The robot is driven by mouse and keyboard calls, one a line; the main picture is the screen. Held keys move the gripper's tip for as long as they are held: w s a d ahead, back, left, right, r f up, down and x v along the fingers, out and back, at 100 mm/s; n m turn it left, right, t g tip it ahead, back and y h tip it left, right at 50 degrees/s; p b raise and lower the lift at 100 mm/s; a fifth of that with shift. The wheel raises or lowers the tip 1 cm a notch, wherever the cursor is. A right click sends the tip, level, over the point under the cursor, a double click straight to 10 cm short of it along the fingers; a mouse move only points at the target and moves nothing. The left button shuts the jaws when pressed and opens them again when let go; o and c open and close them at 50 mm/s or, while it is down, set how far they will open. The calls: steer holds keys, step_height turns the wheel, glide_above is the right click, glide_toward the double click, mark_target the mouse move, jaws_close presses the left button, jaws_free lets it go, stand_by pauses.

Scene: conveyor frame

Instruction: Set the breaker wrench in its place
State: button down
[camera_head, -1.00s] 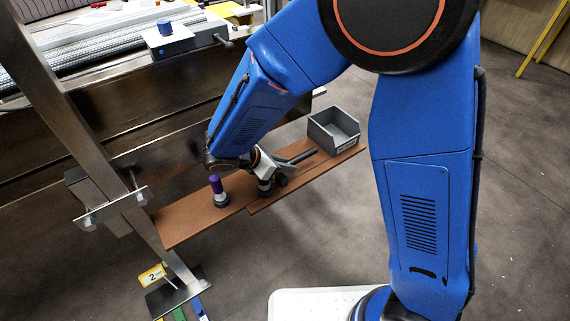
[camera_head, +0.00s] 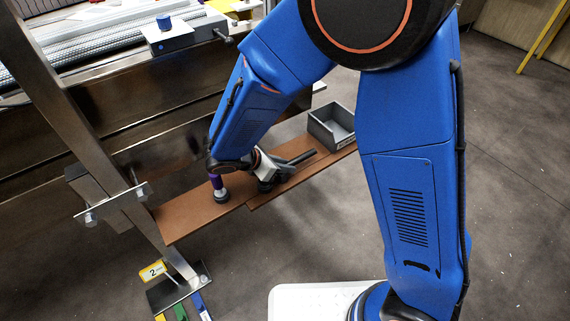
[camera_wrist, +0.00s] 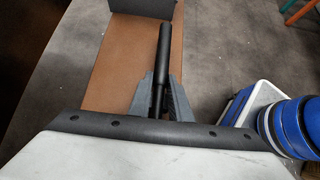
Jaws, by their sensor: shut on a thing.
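The breaker wrench shows as a dark round bar (camera_wrist: 164,55) in the wrist view, running away from me. My gripper (camera_wrist: 163,100) is shut on its near part, between two grey fingers. In the head view the dark bar (camera_head: 300,157) sticks out to the right from my gripper (camera_head: 283,164), just over the brown shelf (camera_head: 185,215). I cannot tell whether the wrench touches the shelf. Its near end is hidden by my gripper.
A grey bin (camera_head: 322,131) stands at the shelf's right end. A purple-topped cylinder (camera_head: 218,184) stands on the shelf close to the left of my gripper. A steel leg (camera_head: 95,145) rises at the left, with a yellow tag numbered 2 (camera_head: 152,272) near its foot.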

steer(key=shift+f, duration=0.15)
steer(key=c, duration=1.6)
jaws_free()
steer(key=shift+o, duration=0.2)
steer(key=v, duration=1.7)
steer(key=shift+s, duration=0.15)
steer(key=shift+a, duration=0.1)
